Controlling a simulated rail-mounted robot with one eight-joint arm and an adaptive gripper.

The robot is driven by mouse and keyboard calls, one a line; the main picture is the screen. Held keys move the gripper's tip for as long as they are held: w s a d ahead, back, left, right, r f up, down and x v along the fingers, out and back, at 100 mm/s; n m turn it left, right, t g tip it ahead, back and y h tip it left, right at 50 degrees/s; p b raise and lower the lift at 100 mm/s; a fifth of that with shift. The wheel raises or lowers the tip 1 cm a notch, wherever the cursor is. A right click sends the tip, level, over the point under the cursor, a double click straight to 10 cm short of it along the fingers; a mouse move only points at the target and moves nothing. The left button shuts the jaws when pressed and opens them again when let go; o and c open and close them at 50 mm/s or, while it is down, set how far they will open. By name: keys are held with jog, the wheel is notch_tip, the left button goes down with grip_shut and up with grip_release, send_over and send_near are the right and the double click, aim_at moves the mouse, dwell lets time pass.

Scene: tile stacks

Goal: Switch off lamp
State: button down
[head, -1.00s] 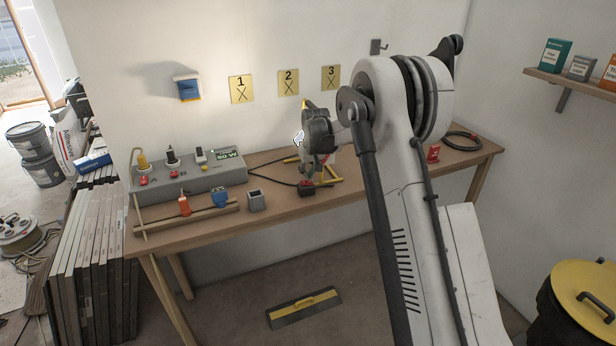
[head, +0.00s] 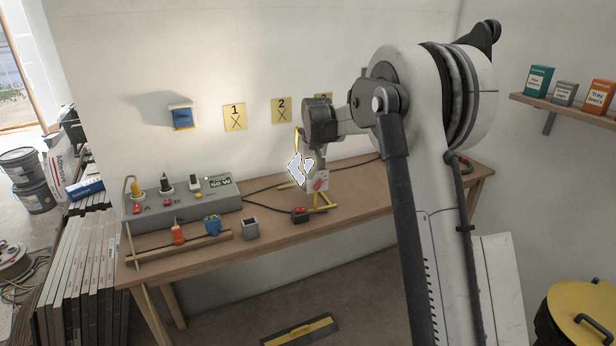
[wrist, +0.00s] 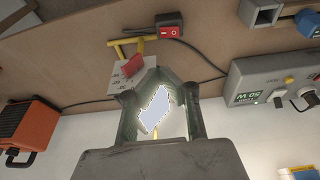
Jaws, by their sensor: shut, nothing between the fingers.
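The lamp (head: 299,168) stands on yellow legs on the bench, its face glowing bright white. It also shows, lit, through the gap between my fingers in the wrist view (wrist: 155,108). A light-grey box with a red part (wrist: 131,64) sits by the yellow legs, close to my fingertips; whether they touch it is unclear. A black box with a red rocker switch (head: 300,215) lies on the bench in front of the legs, on a cable; it also shows in the wrist view (wrist: 168,27). My gripper (wrist: 157,70) is shut and empty, above and beside the lamp, partly hidden in the head view.
A grey console (head: 185,203) with plugs, red switches and a lit display stands on the left of the bench. A wooden rack (head: 180,245) and a small grey cup (head: 250,229) are in front. An orange box (wrist: 28,125) shows in the wrist view.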

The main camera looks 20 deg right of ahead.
aim_at(298, 210)
jog(key=shift+a+r+y+b, duration=0.2)
jog(key=shift+a+y+b, duration=0.3)
jog(key=shift+a, duration=0.2)
jog(key=x, duration=1.2)
jog(key=shift+s+a+f, duration=0.15)
jog(key=shift+s+f, duration=0.1)
jog(key=shift+s, duration=0.1)
jog(key=shift+a+f, duration=0.15)
jog(key=shift+f, duration=0.65)
